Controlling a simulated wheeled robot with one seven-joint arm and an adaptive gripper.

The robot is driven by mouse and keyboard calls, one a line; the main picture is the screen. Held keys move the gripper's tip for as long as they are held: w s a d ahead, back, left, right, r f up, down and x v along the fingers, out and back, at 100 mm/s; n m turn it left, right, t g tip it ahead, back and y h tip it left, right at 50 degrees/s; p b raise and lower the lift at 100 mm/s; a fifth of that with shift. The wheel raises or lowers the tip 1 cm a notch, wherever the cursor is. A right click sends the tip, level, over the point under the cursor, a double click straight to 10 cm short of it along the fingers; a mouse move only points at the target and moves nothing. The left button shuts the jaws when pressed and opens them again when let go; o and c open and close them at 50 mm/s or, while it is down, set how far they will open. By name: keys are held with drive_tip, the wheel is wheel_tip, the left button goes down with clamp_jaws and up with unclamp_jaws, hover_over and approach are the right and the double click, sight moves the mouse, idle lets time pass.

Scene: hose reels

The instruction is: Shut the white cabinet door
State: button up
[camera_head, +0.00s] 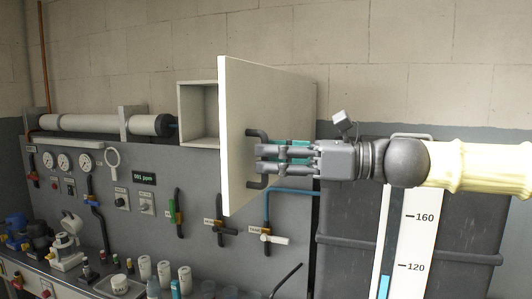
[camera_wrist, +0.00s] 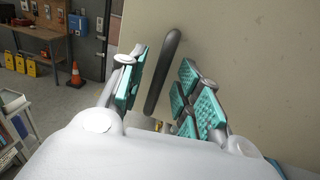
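The white cabinet (camera_head: 197,86) is a small open-fronted box on the grey panel, and the part of its inside that shows looks empty. Its white door (camera_head: 236,105) stands wide open, sticking out from the cabinet's right side. A dark bar handle (camera_head: 252,183) is on the door's right-hand face. My gripper (camera_head: 263,159) reaches in from the right at the handle. In the wrist view, the handle (camera_wrist: 162,75) stands between the teal finger pads of my gripper (camera_wrist: 164,88), with a gap on both sides. The fingers are open and not closed on it.
The grey panel (camera_head: 150,205) carries gauges, valves and a display. A cluttered bench (camera_head: 90,275) runs below it. A dark tank (camera_head: 345,225) with a white level scale (camera_head: 407,240) stands at the right, below my arm. An orange cone (camera_wrist: 76,74) stands on the distant floor.

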drive_tip(key=shift+x, duration=0.75)
clamp_jaws()
